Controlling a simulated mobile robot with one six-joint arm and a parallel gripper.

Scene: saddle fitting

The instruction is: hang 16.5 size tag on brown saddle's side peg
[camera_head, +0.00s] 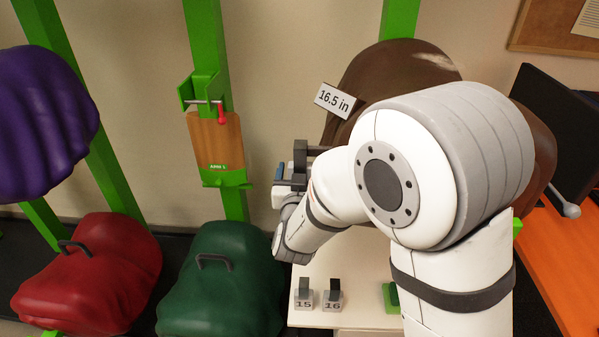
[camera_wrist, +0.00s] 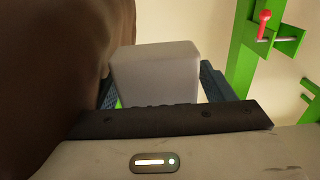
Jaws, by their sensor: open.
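The 16.5 size tag (camera_head: 334,100) is a small white plate reading "16.5 in". In the head view it is tilted at the upper left side of the brown saddle (camera_head: 395,65). My gripper (camera_head: 294,170) is below and left of the tag. The brown saddle (camera_wrist: 60,60) fills the left of that view, close to the left finger.
Tags 15 (camera_head: 304,299) and 16 (camera_head: 333,301) stand on a white table (camera_head: 345,255). Red (camera_head: 95,275), green (camera_head: 222,280) and purple (camera_head: 45,120) saddles are at the left. A green post (camera_head: 207,40) carries a bracket with a red-tipped lever (camera_head: 221,115). My arm hides much of the right.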

